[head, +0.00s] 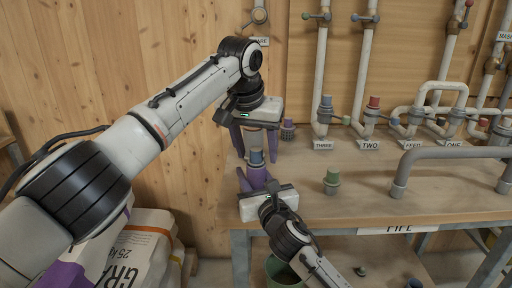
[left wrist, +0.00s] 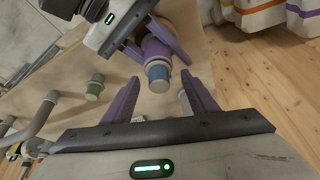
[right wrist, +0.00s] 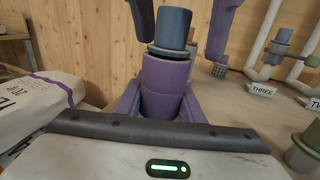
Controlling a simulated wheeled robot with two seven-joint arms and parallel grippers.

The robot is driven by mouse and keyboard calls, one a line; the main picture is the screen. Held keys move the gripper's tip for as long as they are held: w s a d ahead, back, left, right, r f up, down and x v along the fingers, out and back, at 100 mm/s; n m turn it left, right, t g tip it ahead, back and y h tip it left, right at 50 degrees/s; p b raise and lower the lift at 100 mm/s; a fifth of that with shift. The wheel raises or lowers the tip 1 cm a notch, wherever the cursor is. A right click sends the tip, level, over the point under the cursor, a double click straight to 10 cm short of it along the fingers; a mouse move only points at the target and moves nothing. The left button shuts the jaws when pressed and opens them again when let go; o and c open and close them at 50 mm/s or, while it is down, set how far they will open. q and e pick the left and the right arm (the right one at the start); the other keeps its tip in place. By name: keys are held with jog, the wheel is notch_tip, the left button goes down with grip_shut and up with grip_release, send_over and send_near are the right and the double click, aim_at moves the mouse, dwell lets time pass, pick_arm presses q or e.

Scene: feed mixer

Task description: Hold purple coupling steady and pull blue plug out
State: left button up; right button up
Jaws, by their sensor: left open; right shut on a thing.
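The purple coupling (right wrist: 163,85) stands upright between the fingers of my right gripper (head: 257,182), which is shut on it above the bench. The blue plug (right wrist: 173,27) sits in the coupling's top, with a grey collar (right wrist: 172,54) below it. In the head view the blue plug (head: 256,157) shows between the two grippers. My left gripper (head: 255,146) is open above, pointing down. Its purple fingers flank the plug with gaps on both sides in the right wrist view. The left wrist view shows the plug (left wrist: 158,74) between and ahead of the left fingertips (left wrist: 162,98).
A green fitting (head: 332,180) stands on the bench (head: 300,205) to the right. A purple-ringed fitting (head: 288,129) stands behind the grippers. Grey pipes and valves line the bench's back and right. Sacks (head: 135,245) lean at the lower left.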

pick_arm(q)
jog(key=c, duration=1.3)
jog(key=shift+o, duration=0.2)
jog(key=shift+r, duration=0.75)
jog(key=shift+r, duration=0.3)
jog(key=o, duration=1.2)
jog(key=shift+o, duration=0.2)
jog(key=v, duration=1.2)
jog(key=shift+s, duration=0.1)
jog(key=shift+c, duration=0.4)
